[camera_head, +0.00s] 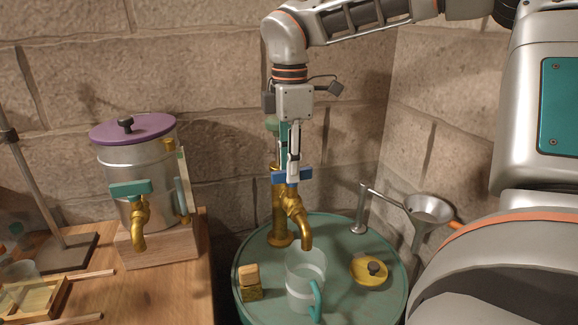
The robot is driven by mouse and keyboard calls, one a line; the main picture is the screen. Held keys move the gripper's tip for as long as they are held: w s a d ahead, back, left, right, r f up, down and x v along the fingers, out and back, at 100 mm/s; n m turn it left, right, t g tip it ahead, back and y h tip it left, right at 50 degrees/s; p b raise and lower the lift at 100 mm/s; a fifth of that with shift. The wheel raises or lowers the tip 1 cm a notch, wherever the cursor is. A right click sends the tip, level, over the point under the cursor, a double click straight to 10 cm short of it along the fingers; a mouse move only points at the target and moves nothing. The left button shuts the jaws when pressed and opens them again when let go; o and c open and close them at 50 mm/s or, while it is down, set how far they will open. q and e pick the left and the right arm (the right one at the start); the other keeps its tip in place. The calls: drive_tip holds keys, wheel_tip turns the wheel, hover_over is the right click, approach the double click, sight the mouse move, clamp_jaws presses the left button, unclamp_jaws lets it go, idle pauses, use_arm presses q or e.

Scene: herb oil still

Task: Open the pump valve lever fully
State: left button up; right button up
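The brass pump (279,212) stands on the green drum, its spout (297,213) curving down over a clear mug. Its blue valve lever (306,176) lies crosswise on top of the spout valve, roughly level in the picture. My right gripper (292,172) points straight down from above, its fingertips at the middle of the lever and overlapping it. The fingers are seen edge-on, so I cannot tell whether they are closed on the lever or only beside it. They hide the lever's middle. My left gripper is not in view.
A funnel on a stand (428,209) is at right. A pot with a teal-levered tap (130,188) stands left on the wooden table.

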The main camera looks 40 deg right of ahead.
drive_tip(key=shift+f, duration=0.2)
clamp_jaws()
